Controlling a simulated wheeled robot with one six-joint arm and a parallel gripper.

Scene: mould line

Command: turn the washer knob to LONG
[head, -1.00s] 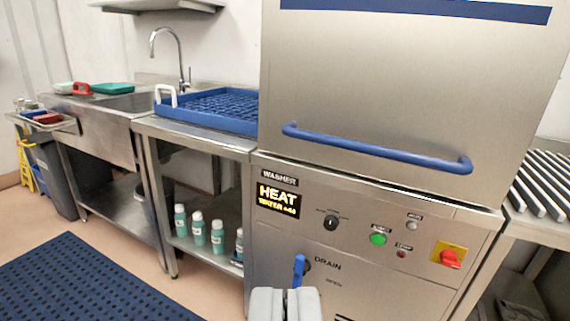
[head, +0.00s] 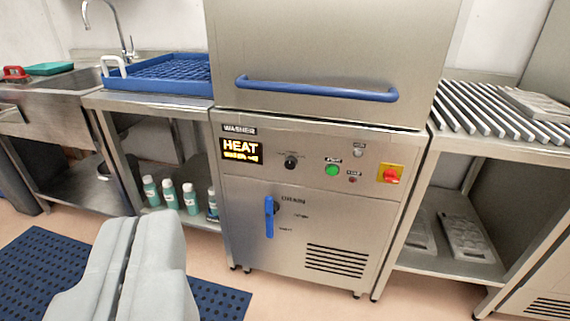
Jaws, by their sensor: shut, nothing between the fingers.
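The washer (head: 310,190) is a steel machine in the middle of the head view. Its black knob (head: 291,162) sits on the front panel, right of the display (head: 241,150), which reads HEAT. The knob's markings are too small to read, so I cannot tell its setting. My gripper (head: 130,235) is at the lower left, its two grey fingers shut together with nothing between them. It is in front of the washer and well apart from the knob.
A blue drain lever (head: 269,215) points down below the knob. A green button (head: 332,170) and a red switch (head: 391,175) are to the right. A blue handle bar (head: 316,88) juts out above. Bottles (head: 170,194) stand on the left shelf. A slatted table (head: 500,140) is at right.

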